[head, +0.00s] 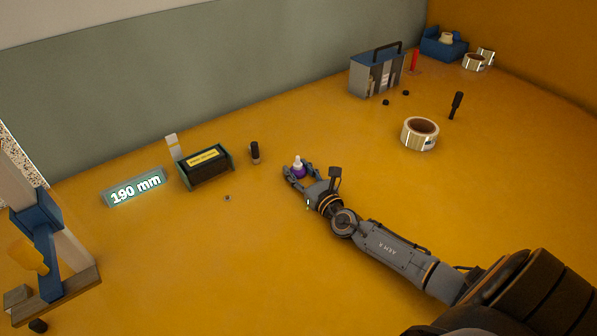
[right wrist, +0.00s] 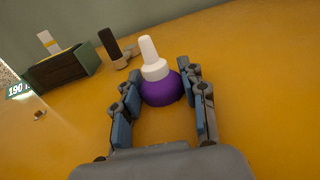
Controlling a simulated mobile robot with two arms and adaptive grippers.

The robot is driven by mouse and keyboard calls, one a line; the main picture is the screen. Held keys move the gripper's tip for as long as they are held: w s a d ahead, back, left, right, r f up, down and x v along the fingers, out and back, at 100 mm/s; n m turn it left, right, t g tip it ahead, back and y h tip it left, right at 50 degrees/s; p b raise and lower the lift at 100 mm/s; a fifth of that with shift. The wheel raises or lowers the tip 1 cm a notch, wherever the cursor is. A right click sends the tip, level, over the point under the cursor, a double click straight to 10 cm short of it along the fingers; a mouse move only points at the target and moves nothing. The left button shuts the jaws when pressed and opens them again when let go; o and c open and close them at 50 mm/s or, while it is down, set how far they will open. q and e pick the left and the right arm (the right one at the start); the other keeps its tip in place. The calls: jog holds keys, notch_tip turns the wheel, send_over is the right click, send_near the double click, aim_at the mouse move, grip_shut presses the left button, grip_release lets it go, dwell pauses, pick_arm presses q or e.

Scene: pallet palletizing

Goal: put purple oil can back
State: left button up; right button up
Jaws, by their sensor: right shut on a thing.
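The purple oil can (head: 299,170) has a round purple body and a white nozzle, and stands upright on the orange table. It also shows in the right wrist view (right wrist: 160,88), between the fingers. My right gripper (head: 298,178) is shut on it, with one finger on each side of the purple body. Whether its base touches the table is hard to tell. My left gripper is not in view.
A dark box with a yellow label (head: 205,165) and a black-capped bottle (head: 255,153) stand left of the can. A "190 mm" sign (head: 134,188) is further left. A tape roll (head: 420,134) and a toolbox (head: 377,74) are to the right.

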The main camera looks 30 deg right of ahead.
jog(key=o, duration=1.1)
jog(key=shift+f, duration=0.1)
jog(key=shift+r+p, duration=0.25)
jog(key=shift+p, duration=0.05)
jog(key=s, duration=0.5)
jog(key=s+b, duration=0.1)
jog(key=s, duration=0.5)
jog(key=shift+a+f, duration=0.2)
jog(key=shift+s+r+b, duration=0.15)
jog(key=shift+s+b, duration=0.2)
jog(key=shift+s, duration=0.15)
